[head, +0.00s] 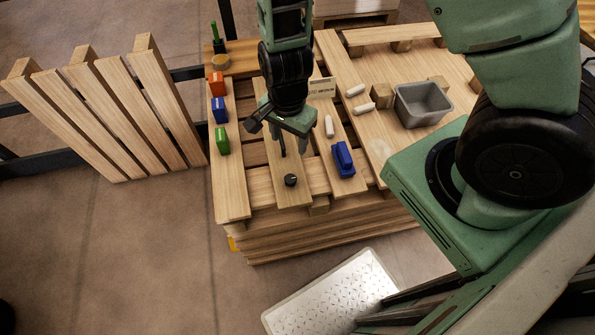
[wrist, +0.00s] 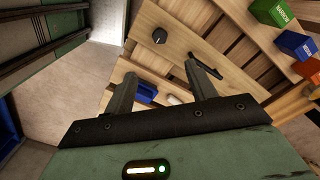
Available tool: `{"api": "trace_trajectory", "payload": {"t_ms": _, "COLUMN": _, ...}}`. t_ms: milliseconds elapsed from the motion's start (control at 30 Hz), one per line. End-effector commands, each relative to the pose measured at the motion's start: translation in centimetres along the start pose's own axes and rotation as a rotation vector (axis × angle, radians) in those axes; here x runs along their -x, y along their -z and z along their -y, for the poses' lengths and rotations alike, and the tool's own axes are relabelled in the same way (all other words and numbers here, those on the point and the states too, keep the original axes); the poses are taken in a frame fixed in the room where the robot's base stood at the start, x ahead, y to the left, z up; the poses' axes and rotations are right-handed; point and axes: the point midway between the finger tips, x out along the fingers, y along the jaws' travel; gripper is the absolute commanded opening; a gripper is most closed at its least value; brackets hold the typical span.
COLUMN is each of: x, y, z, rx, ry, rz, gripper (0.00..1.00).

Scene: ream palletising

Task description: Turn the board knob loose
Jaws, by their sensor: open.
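The black round knob (head: 291,180) with a pale pointer mark sits near the front end of a light wooden board (head: 270,185) on the pallet stack. In the wrist view the knob (wrist: 159,36) shows beyond and between my fingertips, near the top. A dark bar handle (wrist: 205,66) is on the same board, beside one finger. My gripper (head: 291,150) points down over the board, behind the knob in the head view. Its two fingers are apart with nothing between them, and it appears clear of the knob. The board's far part is partly hidden by my arm.
Orange (head: 217,84), blue (head: 220,110) and green (head: 222,141) boxes line the left slat. A blue block (head: 343,159), several white cylinders and a grey bin (head: 422,104) lie to the right. A slatted pallet (head: 110,110) leans at left. Floor in front is mostly clear beside a metal plate (head: 335,295).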

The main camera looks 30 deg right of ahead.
Motion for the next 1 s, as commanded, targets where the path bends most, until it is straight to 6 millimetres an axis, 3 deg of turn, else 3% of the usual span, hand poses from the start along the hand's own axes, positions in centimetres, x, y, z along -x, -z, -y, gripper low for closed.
{"api": "trace_trajectory", "payload": {"t_ms": 1000, "x": -15.4, "y": -0.1, "z": -0.1, "rx": 0.002, "ry": -0.002, "rz": 0.002, "gripper": 0.56}}
